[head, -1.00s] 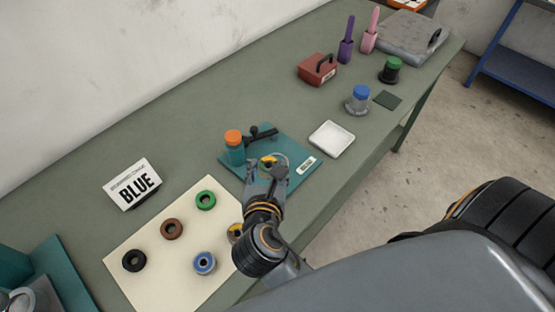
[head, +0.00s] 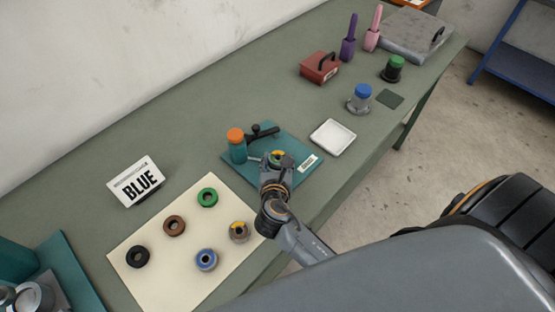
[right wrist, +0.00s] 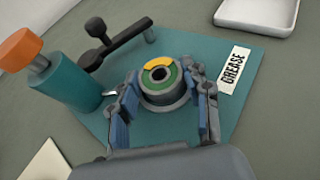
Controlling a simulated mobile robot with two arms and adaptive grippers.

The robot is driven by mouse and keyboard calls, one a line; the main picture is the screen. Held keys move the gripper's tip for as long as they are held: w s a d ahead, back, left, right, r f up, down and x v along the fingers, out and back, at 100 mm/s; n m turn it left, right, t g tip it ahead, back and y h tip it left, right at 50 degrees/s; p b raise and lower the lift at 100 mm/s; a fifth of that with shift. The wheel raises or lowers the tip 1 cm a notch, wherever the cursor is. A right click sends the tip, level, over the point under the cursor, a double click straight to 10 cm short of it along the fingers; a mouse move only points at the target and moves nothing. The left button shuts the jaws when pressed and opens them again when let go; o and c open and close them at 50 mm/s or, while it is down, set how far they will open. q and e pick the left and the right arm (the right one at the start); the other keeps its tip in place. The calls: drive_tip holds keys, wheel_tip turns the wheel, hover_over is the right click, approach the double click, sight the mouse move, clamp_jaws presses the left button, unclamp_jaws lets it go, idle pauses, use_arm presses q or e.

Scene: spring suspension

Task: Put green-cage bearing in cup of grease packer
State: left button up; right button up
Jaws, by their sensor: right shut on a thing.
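The grease packer has a teal base (right wrist: 85,125), an orange-capped teal cylinder (head: 237,147), a black lever (head: 263,133) and a GREASE label (head: 307,164). My right gripper (right wrist: 163,88) is shut on the green-cage bearing (right wrist: 175,76), a grey ring with a green cage and a yellow patch. The bearing also shows over the packer base in the head view (head: 278,155). The grey rim beneath it may be the packer's cup; I cannot tell whether the bearing is seated or just above. My left gripper is not in view.
A cream mat (head: 180,280) holds a green ring (head: 207,197), brown ring (head: 174,225), black ring (head: 137,257), blue-cage bearing (head: 206,260) and yellow-marked bearing (head: 239,231). A BLUE sign (head: 136,182) stands behind. A white tray (head: 333,138) lies right of the packer.

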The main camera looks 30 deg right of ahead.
drive_tip(key=shift+f, duration=0.1)
drive_tip(key=o, duration=1.3)
drive_tip(key=shift+r, duration=0.2)
drive_tip(key=b+v, duration=0.1)
drive_tip(key=v, duration=0.9)
drive_tip(key=shift+s+a+f, duration=0.1)
drive_tip(key=shift+s+a, duration=0.15)
drive_tip(key=shift+s+a+r, duration=0.3)
drive_tip(key=shift+s+r, duration=0.1)
drive_tip(key=shift+s, duration=0.15)
